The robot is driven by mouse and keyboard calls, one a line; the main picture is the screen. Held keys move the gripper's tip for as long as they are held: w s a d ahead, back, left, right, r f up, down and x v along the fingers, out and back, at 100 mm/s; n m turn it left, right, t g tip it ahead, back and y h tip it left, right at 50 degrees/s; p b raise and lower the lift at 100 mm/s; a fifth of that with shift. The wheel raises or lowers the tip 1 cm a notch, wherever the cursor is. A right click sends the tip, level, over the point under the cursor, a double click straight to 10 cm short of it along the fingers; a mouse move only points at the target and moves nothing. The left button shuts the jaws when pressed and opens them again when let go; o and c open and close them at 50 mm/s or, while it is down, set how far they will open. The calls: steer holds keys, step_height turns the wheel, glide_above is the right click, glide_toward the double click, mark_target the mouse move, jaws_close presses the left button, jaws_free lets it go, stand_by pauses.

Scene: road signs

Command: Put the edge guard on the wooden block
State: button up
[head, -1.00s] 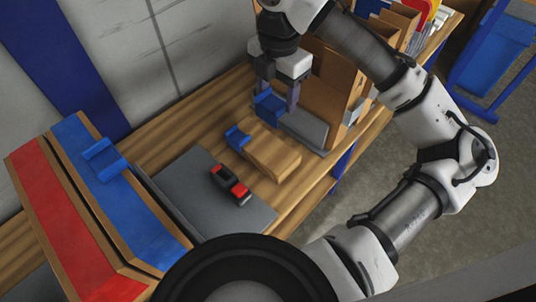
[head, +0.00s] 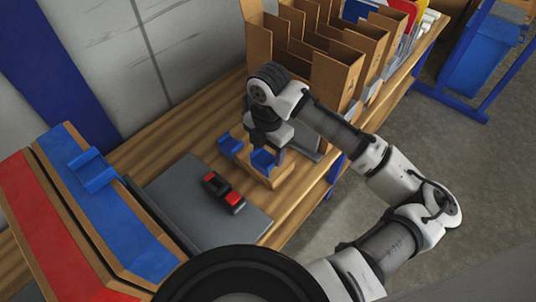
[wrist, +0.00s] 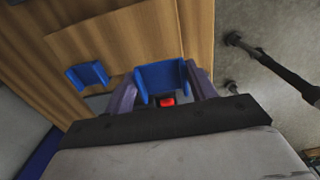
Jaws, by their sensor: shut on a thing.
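My gripper (head: 267,155) is shut on a blue edge guard (head: 262,161), a small U-shaped piece. In the wrist view the held edge guard (wrist: 160,80) sits between my two fingers (wrist: 165,92). The wooden block (head: 282,179) lies on the bench below my gripper, partly hidden by it. It also shows in the wrist view (wrist: 125,50). The held guard is over the block near its right part; I cannot tell if they touch. A second blue guard (head: 230,146) is at the block's left end; it also shows in the wrist view (wrist: 87,76).
A grey plate (head: 195,190) with a red and black tool (head: 223,193) lies left of the block. Blue (head: 110,215) and red (head: 40,225) boards stand further left, a blue guard (head: 92,171) on the blue one. Cardboard dividers (head: 330,70) stand behind.

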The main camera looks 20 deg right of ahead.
mark_target(268, 156)
steer(key=shift+f, duration=1.3)
steer(key=shift+f+b, duration=0.5)
steer(key=shift+f, duration=0.1)
steer(key=o, duration=1)
step_height(268, 156, up, 13)
steer(key=p, duration=0.1)
steer(key=shift+r+p, duration=0.15)
steer(key=shift+p, duration=0.15)
